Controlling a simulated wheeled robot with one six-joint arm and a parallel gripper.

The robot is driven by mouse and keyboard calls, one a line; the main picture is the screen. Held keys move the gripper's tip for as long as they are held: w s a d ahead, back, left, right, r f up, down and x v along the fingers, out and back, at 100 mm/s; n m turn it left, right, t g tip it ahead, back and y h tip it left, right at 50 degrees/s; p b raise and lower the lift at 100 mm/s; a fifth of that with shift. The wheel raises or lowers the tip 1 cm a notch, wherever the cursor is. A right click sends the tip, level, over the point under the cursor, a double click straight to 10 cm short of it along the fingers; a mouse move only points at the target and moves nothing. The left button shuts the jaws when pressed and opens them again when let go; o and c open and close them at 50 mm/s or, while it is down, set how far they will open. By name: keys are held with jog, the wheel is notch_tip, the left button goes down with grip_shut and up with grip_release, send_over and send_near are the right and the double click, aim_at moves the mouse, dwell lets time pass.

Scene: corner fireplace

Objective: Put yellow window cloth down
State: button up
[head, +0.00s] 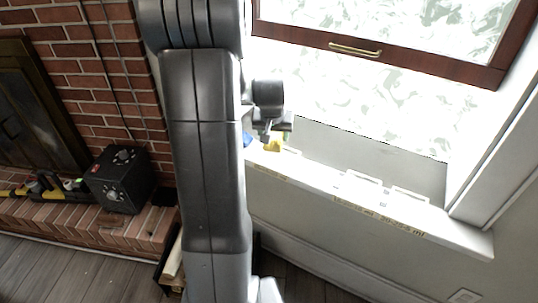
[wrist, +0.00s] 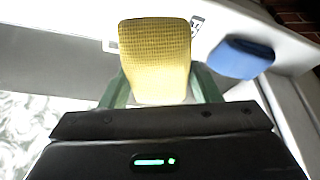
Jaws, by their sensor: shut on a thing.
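The yellow window cloth (wrist: 155,58) is a folded, textured yellow pad in the middle of the wrist view. My gripper (wrist: 160,85) is shut on it, with a green finger on each side. In the head view the cloth (head: 273,146) is a small yellow patch below my gripper (head: 268,133), over the white window sill (head: 330,188). I cannot tell whether the cloth touches the sill. A blue folded cloth (wrist: 241,58) lies on the white surface to the right of the yellow one in the wrist view. In the head view my arm partly hides the blue cloth (head: 247,140).
White outlined frames and labels (head: 382,210) mark the sill, whose right part is clear of objects. A wooden-framed window (head: 400,58) is above. A black box (head: 121,180) and yellow-black tools (head: 45,188) sit on the brick hearth at left.

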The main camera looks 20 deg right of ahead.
aim_at(273, 138)
notch_tip(273, 138, down, 6)
jog(key=shift+f+b, duration=0.25)
jog(key=shift+b, duration=0.25)
jog(key=shift+f, duration=0.1)
jog(key=o, duration=1)
jog(key=shift+o, duration=0.2)
jog(key=shift+r, duration=0.3)
jog(key=p+v, duration=0.2)
jog(key=v, duration=0.9)
jog(key=shift+s+r, duration=0.25)
jog(key=shift+r, duration=0.05)
jog(key=shift+f, duration=0.1)
